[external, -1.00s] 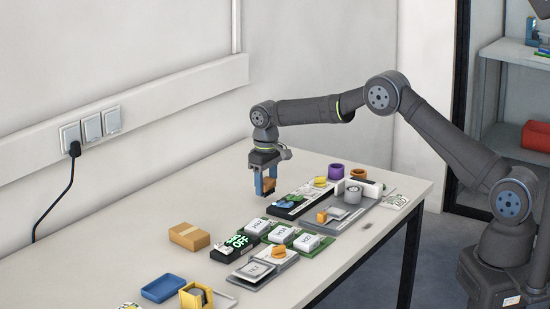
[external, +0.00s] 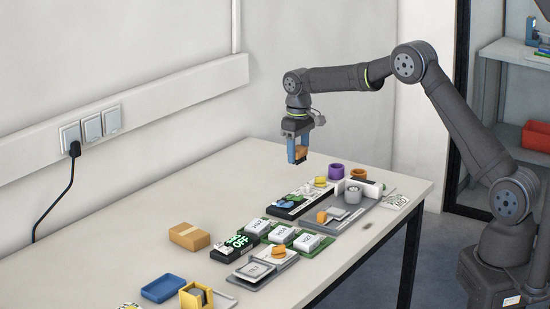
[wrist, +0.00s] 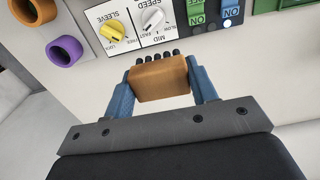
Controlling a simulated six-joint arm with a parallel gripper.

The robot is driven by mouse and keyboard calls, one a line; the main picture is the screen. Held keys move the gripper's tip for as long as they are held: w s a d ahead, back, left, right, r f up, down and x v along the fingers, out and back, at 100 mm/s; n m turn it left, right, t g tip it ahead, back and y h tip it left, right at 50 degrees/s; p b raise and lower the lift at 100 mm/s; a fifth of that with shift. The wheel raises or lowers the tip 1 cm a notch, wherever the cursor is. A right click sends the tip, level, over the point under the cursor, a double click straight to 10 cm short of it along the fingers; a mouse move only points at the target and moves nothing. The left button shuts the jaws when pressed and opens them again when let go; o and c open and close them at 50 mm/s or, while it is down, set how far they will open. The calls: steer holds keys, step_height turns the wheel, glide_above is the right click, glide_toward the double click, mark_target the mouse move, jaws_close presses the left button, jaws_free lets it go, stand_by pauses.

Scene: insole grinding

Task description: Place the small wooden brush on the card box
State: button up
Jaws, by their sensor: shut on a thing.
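The small wooden brush (wrist: 158,80) is brown with dark bristle tufts along one edge. My gripper (external: 299,154) is shut on it, with a blue finger on each side in the wrist view. In the external view the brush (external: 300,153) hangs in the air above the table, behind the panel with the dials. The card box (external: 189,237) is a brown carton with a lighter tape strip, lying on the table left of the switch panels. The gripper is well to the right of and behind the box.
A purple ring (external: 336,171) and an orange ring (external: 358,174) stand near the panel with a yellow knob (wrist: 113,30). A blue tray (external: 164,288) and a yellow holder (external: 195,296) lie near the front. The table's left rear part is clear.

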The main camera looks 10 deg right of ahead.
steer(key=s+a+r, duration=0.2)
steer(key=s+a, duration=0.7)
steer(key=a, duration=0.5)
glide_above(198, 235)
steer(key=w, duration=0.1)
steer(key=f, duration=0.2)
steer(key=d+f, duration=0.1)
steer(key=f, duration=0.1)
steer(key=shift+f, duration=0.4)
steer(key=shift+s+a+f, duration=0.4)
steer(key=shift+a, duration=0.15)
steer(key=shift+f, duration=2)
steer(key=shift+f, duration=0.1)
steer(key=o, duration=1)
steer(key=shift+c, duration=0.2)
